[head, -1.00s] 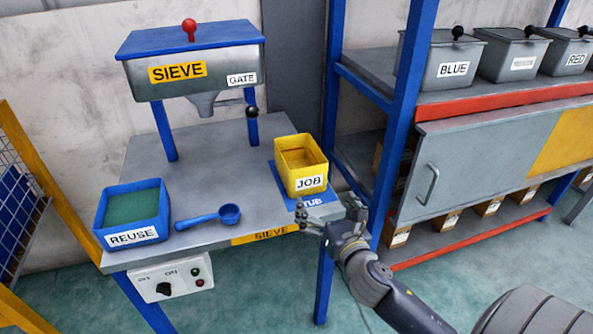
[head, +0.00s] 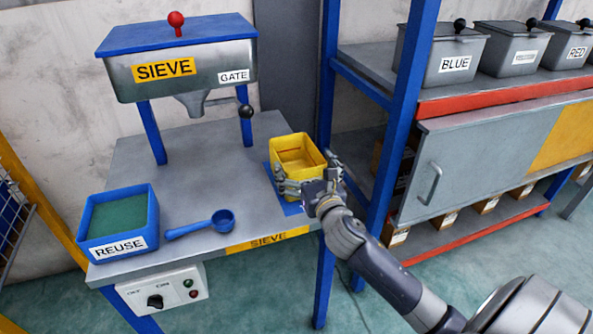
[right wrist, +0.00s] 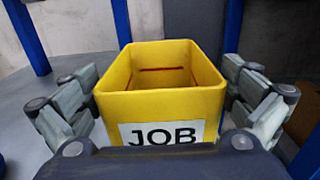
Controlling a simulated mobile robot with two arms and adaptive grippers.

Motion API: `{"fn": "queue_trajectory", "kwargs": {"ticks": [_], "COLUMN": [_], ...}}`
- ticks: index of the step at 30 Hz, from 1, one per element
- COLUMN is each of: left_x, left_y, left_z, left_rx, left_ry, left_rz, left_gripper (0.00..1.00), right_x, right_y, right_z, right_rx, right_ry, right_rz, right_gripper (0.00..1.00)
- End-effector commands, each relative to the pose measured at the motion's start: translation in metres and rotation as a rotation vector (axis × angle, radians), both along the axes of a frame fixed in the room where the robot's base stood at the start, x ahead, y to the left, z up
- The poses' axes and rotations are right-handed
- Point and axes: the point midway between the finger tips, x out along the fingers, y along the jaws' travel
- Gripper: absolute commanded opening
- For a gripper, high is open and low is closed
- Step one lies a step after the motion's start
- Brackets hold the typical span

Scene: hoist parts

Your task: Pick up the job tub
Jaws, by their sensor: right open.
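The yellow job tub (head: 296,150) stands upright on a blue mat (head: 292,208) at the right end of the sieve table. In the right wrist view the tub (right wrist: 162,103) is open-topped, with a thin dark line on its inner wall and a white JOB label. My right gripper (head: 308,176) is open at the tub's near side, its fingers on either side of it. In the right wrist view its fingers (right wrist: 160,100) flank the tub with small gaps showing. The gripper hides the tub's label and lower front in the head view. My left gripper is out of view.
The sieve hopper (head: 185,70) with its gate stands at the table's back. A blue REUSE tub (head: 122,247) and a blue scoop (head: 202,224) are on the left. A blue rack post (head: 405,110) rises close right of my arm. Grey lidded bins (head: 440,55) sit on the shelf.

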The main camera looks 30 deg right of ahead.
Motion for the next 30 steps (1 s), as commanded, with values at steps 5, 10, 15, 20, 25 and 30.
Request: {"fn": "queue_trajectory", "kwargs": {"ticks": [5, 10, 15, 20, 25, 30], "left_x": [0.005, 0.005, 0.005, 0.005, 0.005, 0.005], "left_y": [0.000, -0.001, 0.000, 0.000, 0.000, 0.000], "left_z": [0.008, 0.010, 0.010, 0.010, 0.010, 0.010], "left_rx": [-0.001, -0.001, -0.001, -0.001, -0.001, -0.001], "left_ry": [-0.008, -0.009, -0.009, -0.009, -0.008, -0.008], "left_rz": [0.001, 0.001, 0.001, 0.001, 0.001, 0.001], "left_gripper": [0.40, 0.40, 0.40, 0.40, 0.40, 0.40], "right_x": [0.021, 0.025, 0.025, 0.024, 0.025, 0.025], "right_y": [-0.004, -0.005, -0.005, -0.005, -0.005, -0.005], "right_z": [0.000, 0.000, 0.000, 0.000, 0.001, 0.002], "right_rx": [0.002, 0.001, 0.001, 0.001, 0.000, 0.000], "right_ry": [-0.001, 0.001, 0.001, 0.001, -0.003, -0.003], "right_rz": [0.000, 0.001, 0.001, 0.001, 0.001, 0.001], "right_gripper": [1.00, 1.00, 0.93, 0.57, 0.38, 0.38]}}
